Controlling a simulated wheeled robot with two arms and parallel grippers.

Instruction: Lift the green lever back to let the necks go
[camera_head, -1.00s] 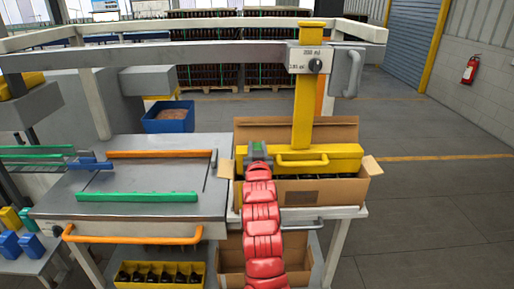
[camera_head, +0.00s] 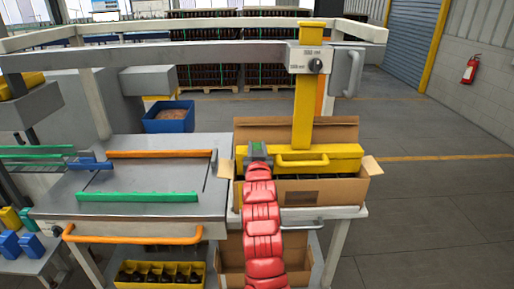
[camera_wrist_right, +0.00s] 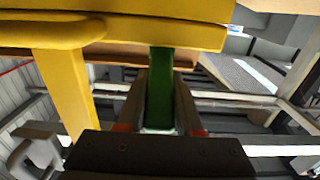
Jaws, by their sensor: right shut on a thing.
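The green lever (camera_wrist_right: 160,85) sticks out from the yellow lifting head in the right wrist view, and my right gripper (camera_wrist_right: 160,115) is shut on it, one finger on each side. In the head view my right gripper (camera_head: 258,155) is at the left end of the yellow head (camera_head: 335,152), and a bit of green shows there. The head sits over an open cardboard box (camera_head: 310,192) with dark bottles in it. The bottle necks under the head are hidden. My left gripper is not in view.
A yellow post (camera_head: 306,95) rises from the head to a control box (camera_head: 312,60) on the rail. A metal table (camera_head: 140,165) with green and orange guide bars stands on the left. A yellow crate (camera_head: 160,274) of bottles is below it. The floor to the right is clear.

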